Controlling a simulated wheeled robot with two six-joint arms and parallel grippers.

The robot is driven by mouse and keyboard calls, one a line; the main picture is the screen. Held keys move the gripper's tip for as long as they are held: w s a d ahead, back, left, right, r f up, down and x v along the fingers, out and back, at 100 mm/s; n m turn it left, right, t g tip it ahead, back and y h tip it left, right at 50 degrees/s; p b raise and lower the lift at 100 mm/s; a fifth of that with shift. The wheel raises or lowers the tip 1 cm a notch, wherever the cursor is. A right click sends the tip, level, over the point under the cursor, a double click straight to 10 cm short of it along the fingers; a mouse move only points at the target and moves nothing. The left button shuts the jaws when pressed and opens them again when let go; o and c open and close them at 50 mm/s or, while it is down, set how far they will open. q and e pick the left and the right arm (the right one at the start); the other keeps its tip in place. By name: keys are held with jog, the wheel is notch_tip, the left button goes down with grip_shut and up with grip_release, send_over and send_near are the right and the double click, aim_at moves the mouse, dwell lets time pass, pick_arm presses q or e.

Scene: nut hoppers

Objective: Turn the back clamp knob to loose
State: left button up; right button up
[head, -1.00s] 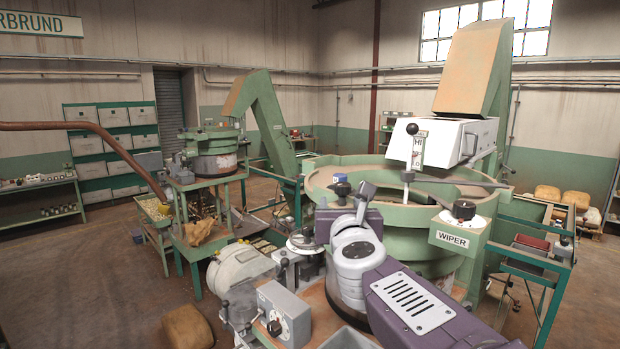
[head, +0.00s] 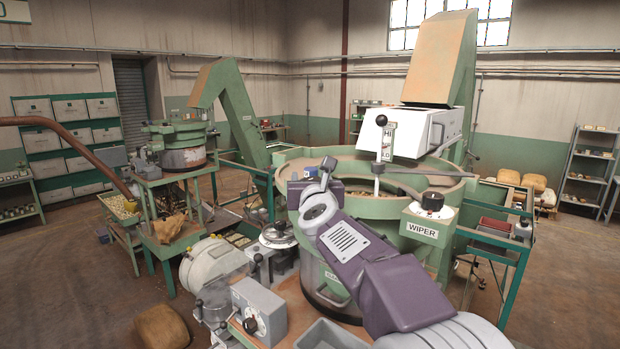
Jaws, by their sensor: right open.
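My right gripper (head: 314,180) reaches in from the lower right and is open over the near left rim of the large green hopper bowl (head: 285,172). One dark finger shows clearly; the other is hard to make out. A small blue-and-grey part (head: 310,172) shows close beside the fingers, partly hidden by them. I cannot tell whether it is the back clamp knob or whether a finger touches it. A dark knob (head: 280,227) sits on a round metal disc left of my wrist, apart from the gripper. My left gripper is not in view.
The wiper box (head: 424,230) with its dark knob (head: 432,201) stands right of my forearm. An upright lever with a black ball (head: 381,120) rises behind the gripper. A grey control box (head: 259,308) and grey bin (head: 330,335) are in front.

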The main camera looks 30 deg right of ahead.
jog(key=shift+s+d+r, duration=0.1)
jog(key=shift+s+r, duration=0.05)
jog(key=shift+s, duration=0.25)
jog(key=shift+s+d+r, duration=0.1)
jog(key=shift+s+r, duration=0.05)
jog(key=shift+s, duration=0.25)
jog(key=shift+c, duration=0.8)
jog(key=shift+s+a, duration=0.15)
jog(key=shift+s, duration=0.05)
jog(key=c, duration=0.6)
jog(key=shift+w+a+r, duration=0.1)
jog(key=shift+w+a, duration=0.05)
jog(key=shift+a, duration=0.2)
grip_shut()
jog(key=shift+d, duration=0.1)
